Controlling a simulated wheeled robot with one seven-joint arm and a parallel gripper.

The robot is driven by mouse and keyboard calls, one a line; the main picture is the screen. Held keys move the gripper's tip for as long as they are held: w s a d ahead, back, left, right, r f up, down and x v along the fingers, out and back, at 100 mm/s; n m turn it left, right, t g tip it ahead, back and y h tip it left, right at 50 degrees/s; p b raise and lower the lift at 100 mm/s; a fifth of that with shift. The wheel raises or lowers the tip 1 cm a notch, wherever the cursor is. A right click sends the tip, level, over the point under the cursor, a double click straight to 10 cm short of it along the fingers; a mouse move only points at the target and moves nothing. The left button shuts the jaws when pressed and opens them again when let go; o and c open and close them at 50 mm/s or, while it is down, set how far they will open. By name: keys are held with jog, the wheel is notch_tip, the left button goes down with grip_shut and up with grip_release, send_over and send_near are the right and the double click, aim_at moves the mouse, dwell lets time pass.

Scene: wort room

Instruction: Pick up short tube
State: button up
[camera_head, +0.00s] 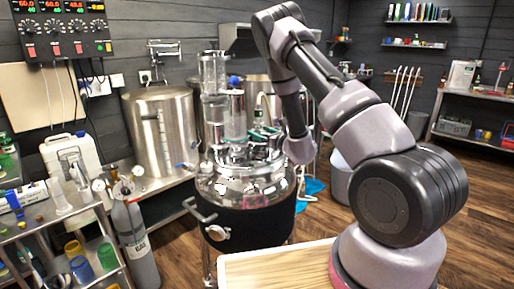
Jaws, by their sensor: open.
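Clear tubes stand on the lid of a round steel vessel (246,182) in the middle: a taller one (213,72) at the left and a shorter one (235,115) beside it. I cannot tell for sure which piece is the short tube. My arm rises from the lower right, bends at the top, and comes down to its wrist over the right side of the vessel's lid. I cannot make out my gripper's fingers beyond the wrist. I see nothing held.
A grey gas cylinder (135,240) and a cart with coloured cups (82,269) stand at the left. A large steel tank (163,130) is behind. Open wooden floor lies at the right.

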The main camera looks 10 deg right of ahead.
jog(key=shift+w+a, duration=0.15)
jog(key=shift+w, duration=0.1)
grip_shut()
jog(key=shift+r, duration=0.15)
